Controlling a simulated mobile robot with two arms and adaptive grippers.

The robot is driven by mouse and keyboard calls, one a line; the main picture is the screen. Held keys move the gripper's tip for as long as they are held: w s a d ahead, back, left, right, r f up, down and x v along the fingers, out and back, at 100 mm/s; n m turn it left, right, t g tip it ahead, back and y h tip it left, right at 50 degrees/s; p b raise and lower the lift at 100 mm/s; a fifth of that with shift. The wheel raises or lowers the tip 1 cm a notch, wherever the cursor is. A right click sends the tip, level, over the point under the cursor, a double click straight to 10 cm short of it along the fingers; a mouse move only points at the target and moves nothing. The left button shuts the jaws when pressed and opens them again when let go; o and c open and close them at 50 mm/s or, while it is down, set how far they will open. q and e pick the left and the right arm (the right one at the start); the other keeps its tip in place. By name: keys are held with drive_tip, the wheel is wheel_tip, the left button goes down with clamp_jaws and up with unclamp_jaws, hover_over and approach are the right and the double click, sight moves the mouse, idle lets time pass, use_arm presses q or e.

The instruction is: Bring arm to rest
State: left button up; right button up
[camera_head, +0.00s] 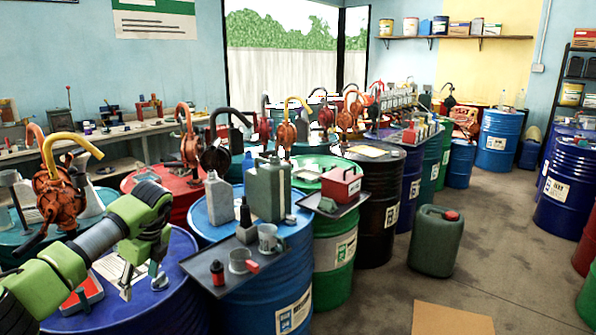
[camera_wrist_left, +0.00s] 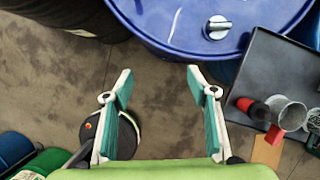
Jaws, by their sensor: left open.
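My green left arm comes in from the left in the head view. Its left gripper (camera_head: 142,284) is over the top of a blue drum (camera_head: 180,310), pointing down. In the left wrist view the left gripper (camera_wrist_left: 159,74) has its two teal-lined fingers wide apart, with only brown floor visible between them. The fingers hold nothing. The blue drum's rim with a silver cap (camera_wrist_left: 217,27) lies beyond the fingertips in that view. My right gripper is not in view.
A dark tray (camera_head: 205,268) with a mug (camera_head: 240,261) and a small red bottle (camera_head: 217,273) juts out beside the drum. A grey can (camera_head: 219,199) and a green canister (camera_head: 267,190) stand on the neighbouring drum. Open floor (camera_head: 480,240) lies to the right.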

use_arm(q)
drive_tip(key=s+d+f+n+t+h, duration=0.1)
drive_tip(key=s+d+f+t+h, duration=0.15)
drive_tip(key=d+f+h, duration=0.9)
drive_tip(key=s+d+f+n+t+h, duration=0.15)
drive_tip(key=s+d+f+h, duration=0.25)
drive_tip(key=d+f, duration=1.45)
drive_tip(key=s+a+f+n+t+y, duration=0.1)
drive_tip(key=s+a+f+n+y, duration=0.4)
drive_tip(key=s+f, duration=0.6)
drive_tip(key=s+a+f+n+t+y, duration=0.2)
drive_tip(key=s+a+f+n+y, duration=0.2)
drive_tip(key=s+a+f+n, duration=0.65)
drive_tip(key=s+f+g, duration=0.2)
drive_tip(key=s+f, duration=0.2)
drive_tip(key=s, duration=0.6)
drive_tip(key=s+f+n+g+y, duration=0.1)
drive_tip(key=s+f+g, duration=0.2)
drive_tip(key=s, duration=0.8)
drive_tip(key=s+f+g+y, duration=0.1)
drive_tip(key=s+f, duration=0.4)
drive_tip(key=s, duration=0.6)
drive_tip(key=shift+s+f+n+g, duration=0.15)
drive_tip(key=shift+n+g, duration=0.15)
drive_tip(key=shift+g, duration=0.5)
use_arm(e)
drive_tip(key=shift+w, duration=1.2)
